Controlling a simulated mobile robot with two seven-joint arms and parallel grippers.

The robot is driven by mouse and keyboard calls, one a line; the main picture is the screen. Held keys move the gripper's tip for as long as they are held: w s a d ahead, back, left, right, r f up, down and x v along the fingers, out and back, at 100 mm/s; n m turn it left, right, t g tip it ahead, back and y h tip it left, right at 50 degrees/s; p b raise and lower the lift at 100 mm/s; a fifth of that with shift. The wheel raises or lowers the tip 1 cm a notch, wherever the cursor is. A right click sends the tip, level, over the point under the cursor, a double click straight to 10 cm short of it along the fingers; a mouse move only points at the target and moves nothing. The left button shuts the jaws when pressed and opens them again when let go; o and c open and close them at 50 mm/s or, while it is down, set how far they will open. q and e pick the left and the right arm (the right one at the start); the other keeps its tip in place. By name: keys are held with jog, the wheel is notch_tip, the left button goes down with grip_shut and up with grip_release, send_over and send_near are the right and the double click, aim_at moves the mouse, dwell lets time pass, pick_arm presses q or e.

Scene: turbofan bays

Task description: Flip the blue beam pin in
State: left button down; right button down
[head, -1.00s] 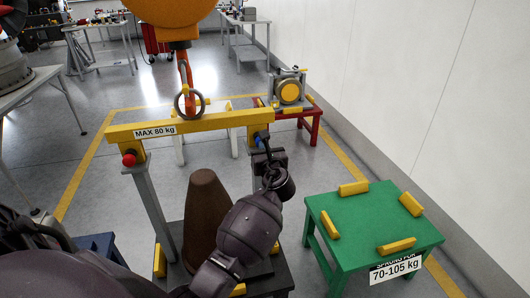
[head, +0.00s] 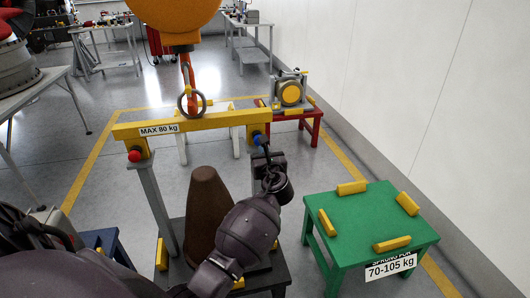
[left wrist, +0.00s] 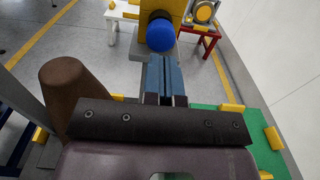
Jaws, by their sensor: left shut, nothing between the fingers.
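The yellow beam (head: 196,124), marked MAX 80 kg, lies across grey posts under the hoist hook. The blue beam pin (head: 257,139) is a round blue knob at its right end; the left wrist view shows it large (left wrist: 160,34). My left gripper (head: 266,150) reaches up from below, with its fingertips close to the pin. In the left wrist view, the narrow fingers (left wrist: 164,62) are shut and empty just below the knob; I cannot tell whether they touch it. A red pin (head: 138,154) is at the beam's left end. My right gripper is not in view.
A brown cone (head: 205,205) stands between the posts, left of my left arm. A green table (head: 365,218) with yellow blocks is at the right. A red stand (head: 300,122) with a machine is behind the beam. The orange hoist (head: 172,15) hangs above.

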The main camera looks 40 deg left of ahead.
pick_arm(q)
jog(key=v, duration=1)
jog(key=shift+s+d, duration=0.15)
jog(key=shift+d, duration=0.05)
